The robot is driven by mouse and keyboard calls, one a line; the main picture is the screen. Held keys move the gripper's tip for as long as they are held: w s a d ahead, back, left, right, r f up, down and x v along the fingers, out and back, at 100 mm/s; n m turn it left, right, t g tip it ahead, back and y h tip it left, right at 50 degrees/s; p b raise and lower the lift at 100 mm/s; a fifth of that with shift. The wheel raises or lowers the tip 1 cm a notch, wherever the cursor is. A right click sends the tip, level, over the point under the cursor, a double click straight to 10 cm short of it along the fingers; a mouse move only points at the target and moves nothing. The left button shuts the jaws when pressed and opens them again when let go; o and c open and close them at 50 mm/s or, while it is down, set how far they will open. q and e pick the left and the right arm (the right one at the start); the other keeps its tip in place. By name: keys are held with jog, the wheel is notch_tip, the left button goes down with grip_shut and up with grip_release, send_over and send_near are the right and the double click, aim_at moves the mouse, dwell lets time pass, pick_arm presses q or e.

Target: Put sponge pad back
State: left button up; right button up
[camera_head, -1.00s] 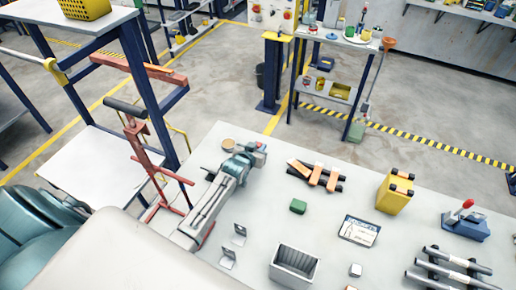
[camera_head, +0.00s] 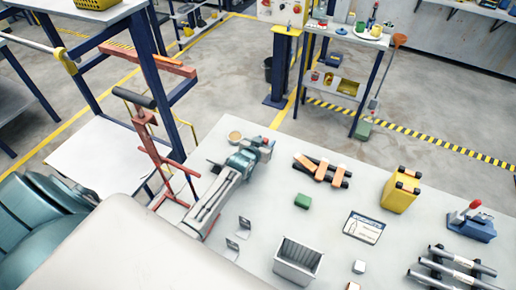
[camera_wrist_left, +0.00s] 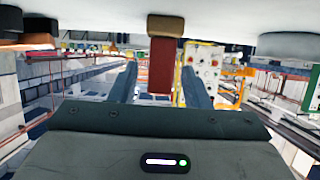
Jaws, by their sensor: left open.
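My left gripper (camera_head: 260,148) is near the table's far left part, beyond and left of the green block. It also shows in the left wrist view (camera_wrist_left: 160,84), where its two fingers stand apart. A tan and maroon block (camera_wrist_left: 164,55) shows between the fingers in that view; I cannot tell whether it is within their reach. The wrist picture looks upside down, with the pale surface at the top. My right gripper is not in view.
Orange and black bars (camera_head: 322,171), a yellow container (camera_head: 401,190), a printed card (camera_head: 364,228) and a grey bin (camera_head: 297,262) are on the table. A tan disc (camera_head: 235,136) is near the left gripper. A red stand (camera_head: 150,140) is left of the table.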

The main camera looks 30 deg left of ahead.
pick_arm(q)
jog(key=b+v, duration=0.4)
jog(key=v, duration=0.6)
jog(key=shift+s, duration=0.25)
jog(key=shift+s+r, duration=0.35)
jog(key=shift+s, duration=0.2)
jog(key=shift+w, duration=0.1)
